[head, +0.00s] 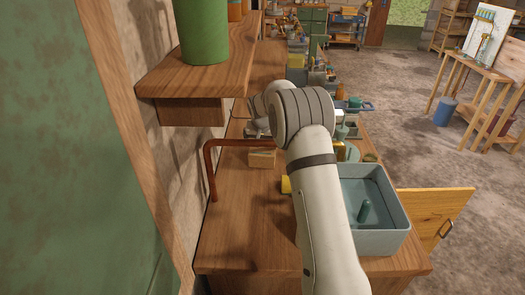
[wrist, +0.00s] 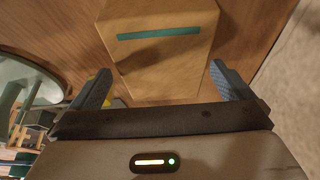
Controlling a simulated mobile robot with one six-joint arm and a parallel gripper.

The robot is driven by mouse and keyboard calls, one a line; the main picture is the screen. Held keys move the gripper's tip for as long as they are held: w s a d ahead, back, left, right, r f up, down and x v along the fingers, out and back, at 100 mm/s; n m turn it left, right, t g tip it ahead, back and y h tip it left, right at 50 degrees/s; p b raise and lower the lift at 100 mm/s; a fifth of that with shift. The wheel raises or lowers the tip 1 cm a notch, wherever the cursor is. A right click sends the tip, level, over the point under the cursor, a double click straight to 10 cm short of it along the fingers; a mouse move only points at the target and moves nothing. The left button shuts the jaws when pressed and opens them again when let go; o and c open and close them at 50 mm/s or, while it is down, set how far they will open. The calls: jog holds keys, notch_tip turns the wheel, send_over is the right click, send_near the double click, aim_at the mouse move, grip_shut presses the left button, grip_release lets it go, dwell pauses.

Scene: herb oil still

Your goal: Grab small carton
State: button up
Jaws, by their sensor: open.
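The small carton (wrist: 155,45) is a tan box with a teal stripe on its facing side, in the upper middle of the wrist view. A small tan box on the bench, probably this carton (head: 262,158), shows in the head view left of my arm. My gripper (wrist: 160,72) is open, its two blue-grey fingers pointing toward the carton, one on each side of its near end. I cannot tell whether either finger touches it. In the head view my arm hides the fingers.
A red-brown pipe (head: 211,172) bends down to the bench by the wall, close to the tan box. A grey basin (head: 384,238) lies right of my arm. A wooden shelf (head: 160,84) with a green cylinder (head: 204,35) overhangs at left. The front-left bench top (head: 245,232) is clear.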

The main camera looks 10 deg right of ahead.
aim_at(263, 145)
jog(key=p+x, duration=0.1)
jog(key=x, duration=0.3)
jog(key=shift+w, duration=0.2)
jog(key=shift+f, duration=0.1)
jog(key=shift+c, duration=0.6)
jog(key=shift+a, duration=0.1)
jog(key=c, duration=0.8)
